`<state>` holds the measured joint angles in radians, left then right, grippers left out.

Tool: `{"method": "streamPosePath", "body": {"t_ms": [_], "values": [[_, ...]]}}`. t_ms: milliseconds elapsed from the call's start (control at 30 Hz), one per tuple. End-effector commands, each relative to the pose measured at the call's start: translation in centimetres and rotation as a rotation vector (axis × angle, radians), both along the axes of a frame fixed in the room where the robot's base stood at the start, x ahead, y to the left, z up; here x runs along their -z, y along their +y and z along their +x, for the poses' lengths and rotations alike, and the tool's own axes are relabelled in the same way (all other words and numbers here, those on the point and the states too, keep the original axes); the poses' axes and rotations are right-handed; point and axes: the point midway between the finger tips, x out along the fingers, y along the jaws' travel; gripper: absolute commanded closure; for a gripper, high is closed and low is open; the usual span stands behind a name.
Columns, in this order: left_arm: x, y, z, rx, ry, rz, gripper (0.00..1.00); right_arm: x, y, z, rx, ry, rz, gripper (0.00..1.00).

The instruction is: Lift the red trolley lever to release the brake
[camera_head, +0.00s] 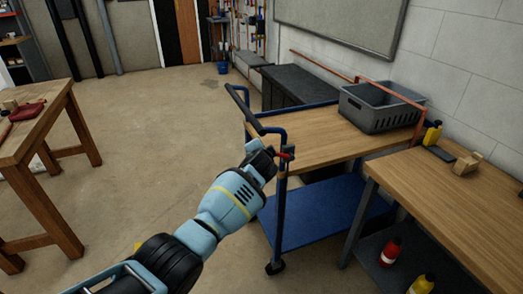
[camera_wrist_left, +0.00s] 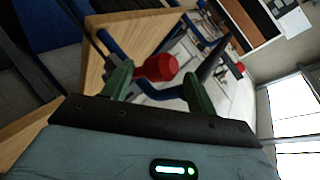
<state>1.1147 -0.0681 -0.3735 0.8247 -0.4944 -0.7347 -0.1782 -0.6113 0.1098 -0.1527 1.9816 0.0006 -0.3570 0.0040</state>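The blue trolley (camera_head: 322,215) with a wooden top (camera_head: 325,145) stands in the middle right of the head view. Its red lever (camera_head: 285,156) is a small red piece by the near corner post, below the push handle. In the left wrist view a red knob (camera_wrist_left: 156,68) shows large between the fingertips, nearer the left finger in the picture; contact cannot be told. My left gripper (camera_head: 267,160) is at the trolley's near corner, just left of the lever. Its two green fingers (camera_wrist_left: 159,72) are apart. My right gripper is not in view.
A grey crate (camera_head: 382,108) stands on the trolley top. A wooden bench (camera_head: 440,190) with bottles on its lower shelf is close at the right. Another wooden table (camera_head: 35,125) is at the left. The floor between is clear.

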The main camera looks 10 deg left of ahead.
Motion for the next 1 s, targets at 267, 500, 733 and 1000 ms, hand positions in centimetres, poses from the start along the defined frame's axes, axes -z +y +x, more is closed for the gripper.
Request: {"method": "streamPosePath", "body": {"t_ms": [267, 500, 733, 1000], "values": [[-2.6, -0.7, -3.1, 0.002, -0.013, 0.0, 0.42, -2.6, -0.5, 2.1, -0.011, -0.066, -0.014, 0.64], [-2.8, -1.0, -4.6, 0.002, -0.007, 0.0, 0.42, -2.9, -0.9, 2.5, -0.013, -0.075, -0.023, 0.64], [-2.5, -1.1, -4.8, 0.003, -0.002, 0.001, 0.42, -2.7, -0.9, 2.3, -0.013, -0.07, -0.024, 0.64], [-0.7, -1.0, -5.7, 0.006, 0.013, -0.023, 0.42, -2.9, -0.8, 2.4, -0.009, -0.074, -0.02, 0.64]]}}
